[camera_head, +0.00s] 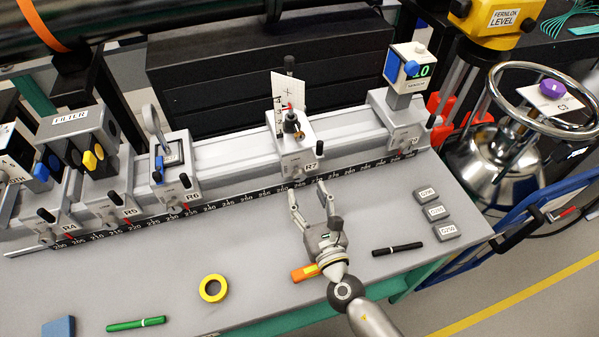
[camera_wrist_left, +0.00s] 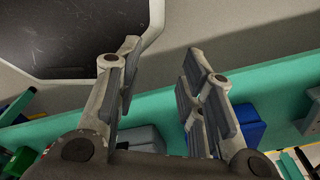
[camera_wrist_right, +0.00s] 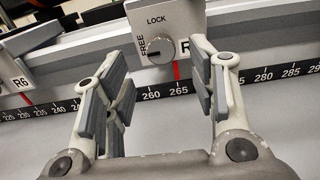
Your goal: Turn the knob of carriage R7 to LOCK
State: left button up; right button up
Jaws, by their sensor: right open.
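Carriage R7 (camera_head: 296,158) sits on the rail, carrying a white card and a small post. In the right wrist view its front face (camera_wrist_right: 187,18) shows a round grey knob (camera_wrist_right: 159,50) between the words FREE and LOCK. The knob's dark mark points left, toward FREE; LOCK is printed above. My right gripper (camera_head: 308,189) is open and empty in front of R7. In the right wrist view its fingertips (camera_wrist_right: 159,56) stand on either side of the knob in the picture, apart from it. My left gripper (camera_wrist_left: 162,52) shows only in its wrist view, open and empty.
Carriage R6 (camera_head: 168,170) stands left of R7, and another carriage (camera_head: 397,121) to the right. On the table lie yellow tape (camera_head: 213,288), a black marker (camera_head: 398,249), a green marker (camera_head: 136,324) and small grey blocks (camera_head: 437,212). An orange object (camera_head: 304,272) lies beside my right gripper.

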aim_at(300, 178)
jog(key=x, duration=0.3)
jog(key=shift+w+a, duration=0.15)
jog(key=shift+w, duration=0.2)
jog(key=x, duration=0.3)
jog(key=shift+p, duration=0.3)
jog(key=shift+f, duration=0.1)
jog(key=shift+c, duration=0.4)
jog(key=c, duration=0.5)
pick_arm(q)
jog(key=shift+w+a+r, duration=0.1)
jog(key=shift+w+r, duration=0.35)
jog(key=shift+w, duration=0.15)
pick_arm(e)
jog(key=c, duration=0.4)
